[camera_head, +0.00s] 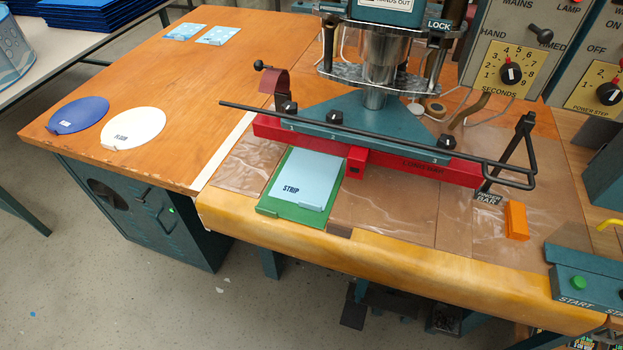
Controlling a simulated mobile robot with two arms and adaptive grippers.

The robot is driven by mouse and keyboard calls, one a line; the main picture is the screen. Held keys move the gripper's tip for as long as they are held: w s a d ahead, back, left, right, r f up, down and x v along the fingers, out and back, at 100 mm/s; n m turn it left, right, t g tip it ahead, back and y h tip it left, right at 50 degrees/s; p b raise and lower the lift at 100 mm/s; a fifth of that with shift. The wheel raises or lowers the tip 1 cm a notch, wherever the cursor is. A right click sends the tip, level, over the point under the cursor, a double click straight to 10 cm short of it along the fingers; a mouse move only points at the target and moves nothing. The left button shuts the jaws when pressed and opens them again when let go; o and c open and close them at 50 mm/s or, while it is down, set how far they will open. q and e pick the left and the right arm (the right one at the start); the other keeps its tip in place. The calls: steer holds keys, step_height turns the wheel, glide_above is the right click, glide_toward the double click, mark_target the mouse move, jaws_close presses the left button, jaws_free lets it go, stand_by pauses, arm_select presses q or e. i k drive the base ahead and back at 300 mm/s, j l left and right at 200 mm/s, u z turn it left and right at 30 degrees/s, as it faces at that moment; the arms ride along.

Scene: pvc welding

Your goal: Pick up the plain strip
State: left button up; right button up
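A light blue strip (307,179) marked "STRIP" lies flat on a green board (283,210) under the front edge of the red bar. Its far edge is close to the bar. Two smaller light blue pieces, a left one (184,31) and a right one (218,35), lie side by side at the back of the wooden table; they seem to bear small marks, too small to read. Neither of my grippers is in view.
The welding press with its red long bar (400,162) and black rod handle (350,133) stands over the work table. A blue disc (78,113) and a white disc (133,128) lie at left. An orange block (516,221) sits at right. The middle of the wooden table (185,85) is clear.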

mark_target(306, 179)
steer(key=j+z, duration=0.4)
steer(key=k+j+z, duration=0.15)
steer(key=j+z, duration=0.25)
steer(key=k+j+z, duration=0.15)
steer(key=j+z, duration=0.25)
steer(key=j, duration=0.1)
